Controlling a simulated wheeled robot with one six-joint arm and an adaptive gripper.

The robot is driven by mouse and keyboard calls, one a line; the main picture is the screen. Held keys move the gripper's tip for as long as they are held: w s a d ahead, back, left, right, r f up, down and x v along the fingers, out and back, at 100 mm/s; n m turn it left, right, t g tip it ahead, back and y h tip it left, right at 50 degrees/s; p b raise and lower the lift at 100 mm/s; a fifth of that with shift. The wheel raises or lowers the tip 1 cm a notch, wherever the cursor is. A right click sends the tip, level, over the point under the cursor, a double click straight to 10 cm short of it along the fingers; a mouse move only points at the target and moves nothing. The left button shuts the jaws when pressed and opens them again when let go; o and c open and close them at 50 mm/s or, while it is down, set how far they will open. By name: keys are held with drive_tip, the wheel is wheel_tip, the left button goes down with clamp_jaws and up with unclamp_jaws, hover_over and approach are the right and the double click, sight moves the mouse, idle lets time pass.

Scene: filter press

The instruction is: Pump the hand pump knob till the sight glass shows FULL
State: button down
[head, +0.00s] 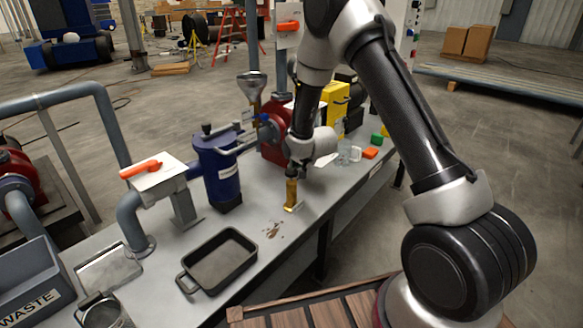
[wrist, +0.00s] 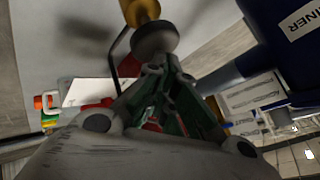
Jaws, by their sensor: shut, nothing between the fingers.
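The hand pump is a brass cylinder (head: 291,195) standing on the grey bench in the head view. Its brass body also shows at the top of the wrist view (wrist: 139,12). A dark round knob (wrist: 155,38) sits on top of it. My gripper (head: 294,168) points down directly over the pump. In the wrist view my gripper (wrist: 162,70) has its green-sided fingers drawn together, with the tips at the knob. It is shut and empty. I cannot tell whether the tips touch the knob. I cannot make out a sight glass or its reading.
A blue strainer canister (head: 220,170) stands left of the pump. A black tray (head: 240,234) lies nearer, beside a brown spill (head: 273,230). A red machine (head: 273,140) is behind. Clear glassware (head: 344,153) and orange and green blocks (head: 371,153) are to the right.

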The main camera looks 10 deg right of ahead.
drive_tip(key=shift+f, duration=0.7)
idle(0.5)
drive_tip(key=shift+r, duration=2.35)
drive_tip(key=shift+r, duration=2.5)
